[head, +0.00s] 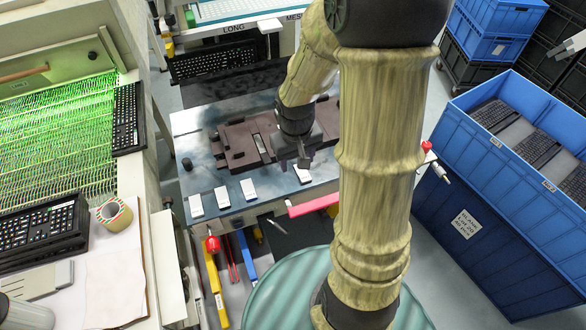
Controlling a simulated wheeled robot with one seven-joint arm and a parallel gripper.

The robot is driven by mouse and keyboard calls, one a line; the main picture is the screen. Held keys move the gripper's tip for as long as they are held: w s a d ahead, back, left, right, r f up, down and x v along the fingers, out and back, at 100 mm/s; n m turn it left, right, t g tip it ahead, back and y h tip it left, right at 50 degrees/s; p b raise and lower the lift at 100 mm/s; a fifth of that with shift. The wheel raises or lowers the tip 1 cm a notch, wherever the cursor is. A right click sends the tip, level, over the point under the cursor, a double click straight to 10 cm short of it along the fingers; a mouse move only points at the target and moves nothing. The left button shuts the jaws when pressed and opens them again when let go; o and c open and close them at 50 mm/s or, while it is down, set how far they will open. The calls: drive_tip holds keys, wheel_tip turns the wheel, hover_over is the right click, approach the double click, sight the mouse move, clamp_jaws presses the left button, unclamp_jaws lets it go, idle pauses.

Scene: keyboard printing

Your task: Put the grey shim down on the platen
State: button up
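A dark brown plate-like fixture (232,139), which looks like the platen, lies on the blue-grey worktable. A small light grey strip (260,144) shows in it, left of my gripper; I cannot tell whether it is the shim. My gripper (293,163) points down over the fixture's front edge, at the middle of the head view. Its dark fingers are small here and their gap is unclear. I cannot make out a shim between them.
Several white blocks (222,197) stand along the table's (180,122) front edge, one (302,174) just below my gripper. A black knob (187,164) stands at left. Blue crates (470,150) with keyboards stand at right.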

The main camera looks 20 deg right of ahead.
drive_tip(key=s+a+r+t, duration=0.1)
drive_tip(key=s+a+r, duration=0.2)
drive_tip(key=s, duration=0.3)
drive_tip(key=shift+s+a+r+t+y, duration=0.2)
drive_tip(key=shift+a+r+t+y, duration=0.1)
drive_tip(key=shift+r, duration=0.45)
